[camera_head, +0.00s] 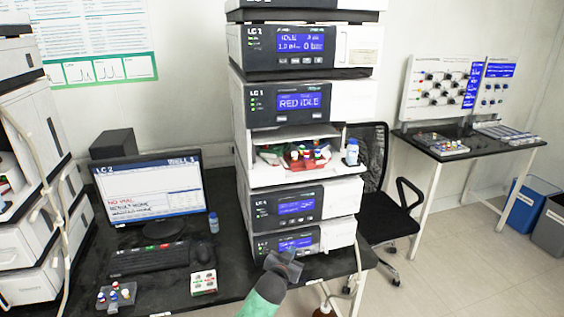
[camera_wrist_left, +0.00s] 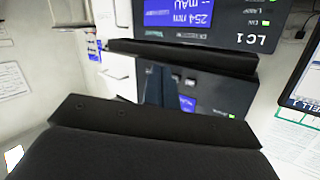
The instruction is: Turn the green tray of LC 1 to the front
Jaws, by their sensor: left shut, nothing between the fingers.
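The LC 1 stack (camera_head: 303,98) stands in the middle of the head view; a display on it reads "RED IDLE". Below that display is an open bay with a red tray (camera_head: 297,163) at its front, holding several vials. A little green (camera_head: 268,148) shows behind it at the left; most of the green tray is hidden. My left gripper (camera_head: 284,264) is shut and empty, low in front of the stack's bottom module, below the bay. In the left wrist view the gripper (camera_wrist_left: 160,80) shows dark before an upside-down LC 1 panel (camera_wrist_left: 225,25). My right gripper is not in view.
A monitor (camera_head: 150,188), keyboard (camera_head: 148,258) and vial rack (camera_head: 116,298) are on the black bench to the left. A chair (camera_head: 385,200) stands to the right. Tubing (camera_head: 357,270) hangs beside the stack.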

